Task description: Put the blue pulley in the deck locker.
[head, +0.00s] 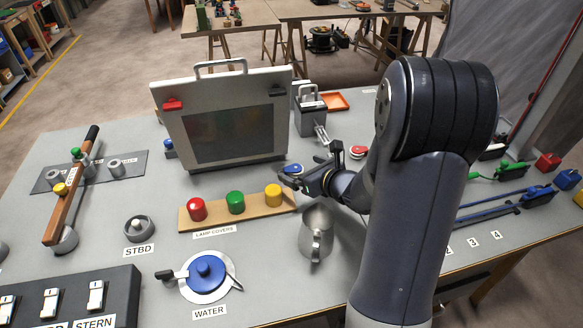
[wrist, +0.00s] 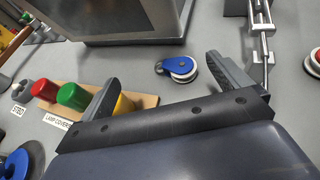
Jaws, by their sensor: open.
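The blue pulley (wrist: 180,67), with a pale metal wheel, lies flat on the grey bench. In the head view the blue pulley (head: 292,169) shows just beyond my gripper (head: 287,180), partly hidden by it. In the wrist view my open gripper (wrist: 161,72) has one finger on either side of the pulley in the picture, with nothing held. The pulley appears beyond the fingertips, apart from them. A large grey case (head: 272,84) with a top handle, red and black latches and a dark front pane stands behind; it may be the deck locker, but no label shows.
A wooden board (head: 216,215) with red, green and yellow lamp covers lies beside my gripper. A metal jug (head: 316,235) stands close in front. Bare bench surrounds the blue pulley.

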